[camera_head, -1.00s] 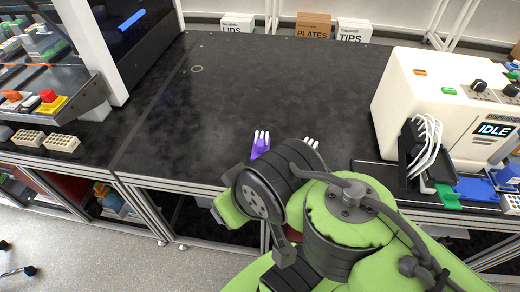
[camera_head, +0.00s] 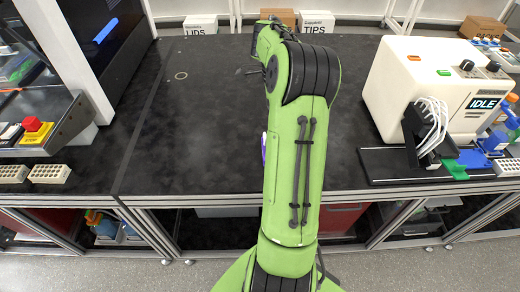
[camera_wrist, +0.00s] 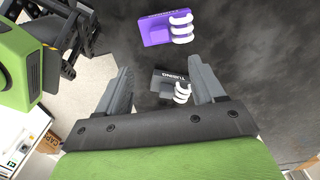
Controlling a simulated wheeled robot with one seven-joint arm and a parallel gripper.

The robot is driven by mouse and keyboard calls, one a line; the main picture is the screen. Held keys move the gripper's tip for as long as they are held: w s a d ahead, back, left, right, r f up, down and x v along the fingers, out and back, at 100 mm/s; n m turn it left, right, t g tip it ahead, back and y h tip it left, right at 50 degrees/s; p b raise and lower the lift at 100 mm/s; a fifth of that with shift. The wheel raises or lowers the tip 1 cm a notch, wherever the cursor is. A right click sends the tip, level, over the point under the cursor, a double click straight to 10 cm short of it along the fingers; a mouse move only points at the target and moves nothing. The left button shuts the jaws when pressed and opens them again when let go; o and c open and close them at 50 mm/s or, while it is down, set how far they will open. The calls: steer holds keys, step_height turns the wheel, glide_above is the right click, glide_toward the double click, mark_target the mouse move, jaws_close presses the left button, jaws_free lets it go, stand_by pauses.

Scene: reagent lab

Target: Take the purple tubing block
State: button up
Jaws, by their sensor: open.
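The purple tubing block (camera_wrist: 158,28), with white tube loops on its right side, lies on the black bench top at the top of the wrist view. In the head view only a thin purple sliver (camera_head: 263,148) shows at the left edge of my arm. My gripper (camera_wrist: 160,66) is open and empty above the bench. A black tubing block (camera_wrist: 170,84) with white loops lies below, between the fingers in the wrist view. The purple block appears beyond the fingertips, apart from them. In the head view my arm hides the black block.
A white machine (camera_head: 430,85) with an IDLE display stands on the right of the bench (camera_head: 200,130), with a black block and white tubes at its front. A framed enclosure (camera_head: 45,100) stands at the left. Open bench lies left of my arm. Boxes (camera_head: 317,22) stand behind.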

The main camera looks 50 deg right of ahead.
step_height(320, 180, down, 15)
steer(key=b, duration=0.3)
steer(key=shift+f+b, duration=0.2)
steer(key=shift+b, duration=0.1)
steer(key=shift+r, duration=0.1)
steer(key=c, duration=1.1)
